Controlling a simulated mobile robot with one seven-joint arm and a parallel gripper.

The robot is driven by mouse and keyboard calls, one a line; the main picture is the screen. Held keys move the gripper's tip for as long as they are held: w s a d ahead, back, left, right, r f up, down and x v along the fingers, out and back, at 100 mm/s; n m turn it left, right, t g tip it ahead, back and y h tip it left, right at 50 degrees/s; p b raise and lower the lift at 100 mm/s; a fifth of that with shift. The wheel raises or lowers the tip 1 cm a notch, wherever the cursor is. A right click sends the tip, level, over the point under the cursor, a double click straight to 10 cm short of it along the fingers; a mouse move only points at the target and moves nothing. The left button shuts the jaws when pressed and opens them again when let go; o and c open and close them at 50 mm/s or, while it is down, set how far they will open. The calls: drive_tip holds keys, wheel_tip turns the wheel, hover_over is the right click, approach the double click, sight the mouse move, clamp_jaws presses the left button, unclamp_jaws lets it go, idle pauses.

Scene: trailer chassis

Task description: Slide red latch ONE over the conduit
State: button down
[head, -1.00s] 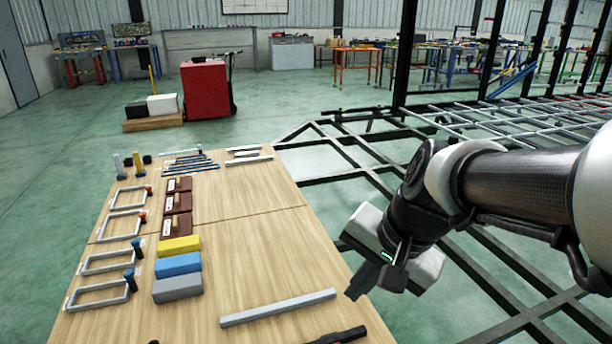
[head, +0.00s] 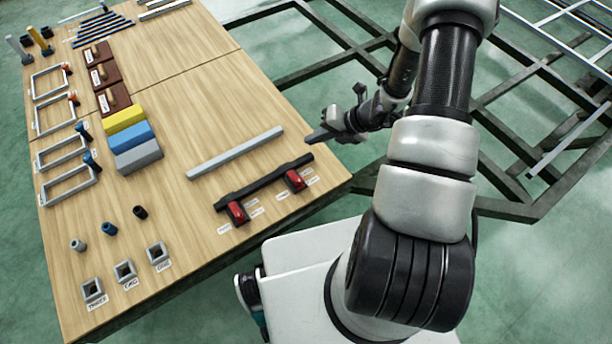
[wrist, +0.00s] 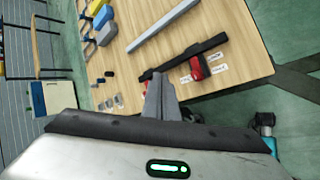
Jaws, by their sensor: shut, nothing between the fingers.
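Two red latches sit at a black bar (head: 263,182) near the table's front edge, one at the left (head: 237,212) and one at the right (head: 295,180). Small white labels lie beside them; I cannot read which latch is ONE. A plain grey bar (head: 235,152) lies behind the black bar; I cannot tell which bar is the conduit. My gripper (head: 318,136) is shut and empty, just right of and behind the black bar's right end. In the wrist view its closed fingers (wrist: 158,92) partly cover the black bar, and one red latch (wrist: 198,66) shows clearly.
The wooden table (head: 215,95) has clear room behind the grey bar. Yellow, blue and grey blocks (head: 137,157) and several grey frames (head: 68,186) stand at the left. Small square sockets (head: 125,271) sit at the front left. The dark chassis frame (head: 510,140) lies at the right.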

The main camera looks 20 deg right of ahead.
drive_tip(key=s+d+f+m+p, duration=0.1)
drive_tip(key=s+f+m+p, duration=0.1)
drive_tip(key=s+f+m, duration=0.3)
drive_tip(key=s+d+f+m+h+p, duration=0.1)
drive_tip(key=s+f+m, duration=0.3)
drive_tip(key=f+m, duration=0.5)
drive_tip(key=shift+s+f+p, duration=0.35)
drive_tip(key=shift+f, duration=0.25)
